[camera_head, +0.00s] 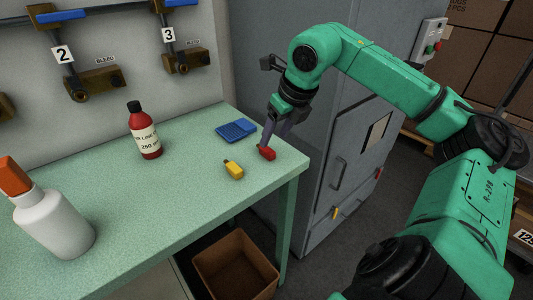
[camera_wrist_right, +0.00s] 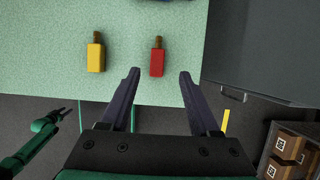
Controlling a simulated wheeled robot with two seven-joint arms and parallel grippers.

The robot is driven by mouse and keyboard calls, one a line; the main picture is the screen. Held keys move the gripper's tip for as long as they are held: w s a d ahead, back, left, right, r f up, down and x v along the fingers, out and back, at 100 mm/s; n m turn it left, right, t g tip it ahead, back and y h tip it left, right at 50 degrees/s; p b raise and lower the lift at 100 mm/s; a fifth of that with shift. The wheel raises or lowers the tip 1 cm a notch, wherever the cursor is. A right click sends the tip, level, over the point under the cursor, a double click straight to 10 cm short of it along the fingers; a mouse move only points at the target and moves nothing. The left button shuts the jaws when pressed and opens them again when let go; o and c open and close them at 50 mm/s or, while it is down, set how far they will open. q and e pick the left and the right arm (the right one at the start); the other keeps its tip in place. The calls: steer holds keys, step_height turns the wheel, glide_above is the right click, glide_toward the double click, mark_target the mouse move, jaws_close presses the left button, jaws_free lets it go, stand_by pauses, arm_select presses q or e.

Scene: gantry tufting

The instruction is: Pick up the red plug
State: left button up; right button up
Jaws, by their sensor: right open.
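The red plug (camera_head: 267,153) lies on the green table near its right edge, and it also shows in the right wrist view (camera_wrist_right: 157,62). It has a short brown tip. My right gripper (camera_head: 268,142) is open over it. In the right wrist view the two fingertips (camera_wrist_right: 160,74) are apart, with the red plug between and just beyond them. I cannot tell whether a finger touches it. My left gripper (camera_wrist_right: 58,114) shows small at the left of the right wrist view, off the table's front; its jaws are too small to judge.
A yellow plug (camera_head: 234,171) lies left of the red one. A blue tray-like item (camera_head: 236,130) lies behind. A red bottle (camera_head: 146,138) and a white bottle (camera_head: 55,225) stand further left. A grey cabinet (camera_head: 335,110) stands beyond the table's right edge. A brown bin (camera_head: 235,270) is below.

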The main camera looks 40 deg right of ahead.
mark_target(266, 149)
steer(key=p+x, duration=0.2)
steer(key=x, duration=0.3)
steer(key=shift+w+a, duration=0.1)
steer(key=shift+a, duration=0.1)
steer(key=shift+f, duration=0.2)
jaws_close()
steer(key=shift+r, duration=0.15)
